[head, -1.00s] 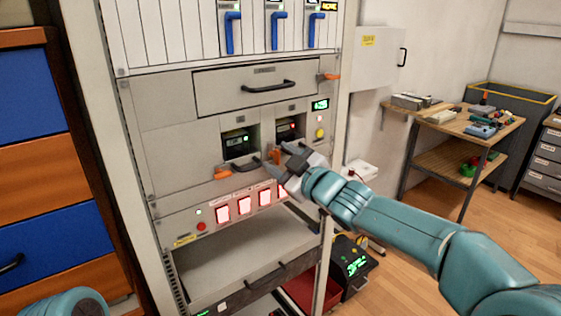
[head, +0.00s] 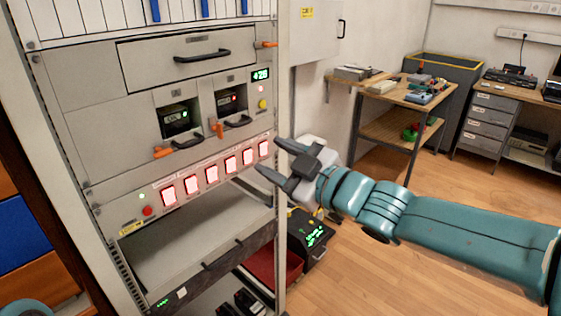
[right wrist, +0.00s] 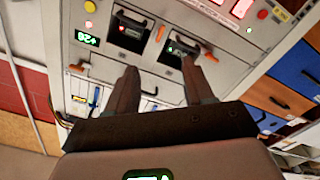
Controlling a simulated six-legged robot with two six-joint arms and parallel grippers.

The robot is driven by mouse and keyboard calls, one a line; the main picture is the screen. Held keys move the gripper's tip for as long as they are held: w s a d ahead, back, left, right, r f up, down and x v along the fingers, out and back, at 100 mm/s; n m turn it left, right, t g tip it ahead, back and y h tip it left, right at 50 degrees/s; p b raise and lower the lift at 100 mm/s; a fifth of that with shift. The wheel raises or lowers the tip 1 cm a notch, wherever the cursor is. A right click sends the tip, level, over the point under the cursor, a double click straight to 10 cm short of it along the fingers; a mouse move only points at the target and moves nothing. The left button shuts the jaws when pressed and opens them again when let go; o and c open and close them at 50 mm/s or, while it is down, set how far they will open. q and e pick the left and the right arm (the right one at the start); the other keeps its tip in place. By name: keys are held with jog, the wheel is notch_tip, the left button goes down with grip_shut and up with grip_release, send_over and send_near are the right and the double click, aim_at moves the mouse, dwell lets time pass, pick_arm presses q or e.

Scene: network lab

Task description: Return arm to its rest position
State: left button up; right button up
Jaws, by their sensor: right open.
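My right gripper (head: 268,157) is open and empty in the head view, just in front of the right edge of the equipment rack (head: 284,90). Its two fingers also show in the right wrist view (right wrist: 158,85), spread apart, with the rack front beyond them. Two module bays with black modules sit in the rack panel: the left module (head: 176,118) and the right module (head: 228,100), each with a dark handle and an orange latch below or beside it. The gripper is apart from both. Of my left arm only a rounded piece shows at the lower left; its gripper is out of frame.
A row of lit red-edged panels (head: 212,174) runs below the bays, above an open shelf (head: 200,232). A black device (head: 309,237) with green lights stands right of the rack. A wooden workbench (head: 400,95) stands farther back. Floor (head: 400,270) is clear at right.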

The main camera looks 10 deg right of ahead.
jog(key=shift+s+d, duration=0.2)
jog(key=shift+s, duration=0.15)
jog(key=shift+d, duration=0.1)
notch_tip(320, 180, down, 31)
jog(key=d+m+g+h+p, duration=0.2)
jog(key=m+g+h+p, duration=0.2)
jog(key=m+g, duration=0.25)
jog(key=s+f+m+g+h, duration=0.1)
jog(key=s+f+m+g, duration=0.3)
jog(key=s+f, duration=0.5)
jog(key=s+f+m+g+h, duration=0.1)
jog(key=s+f+m+g, duration=0.2)
jog(key=s+f, duration=0.7)
jog(key=s+m+p, duration=0.1)
jog(key=s+m, duration=0.1)
jog(key=s, duration=0.5)
jog(key=shift+m+g+h, duration=0.3)
jog(key=shift+m+g, duration=0.05)
jog(key=shift+d+r, duration=0.1)
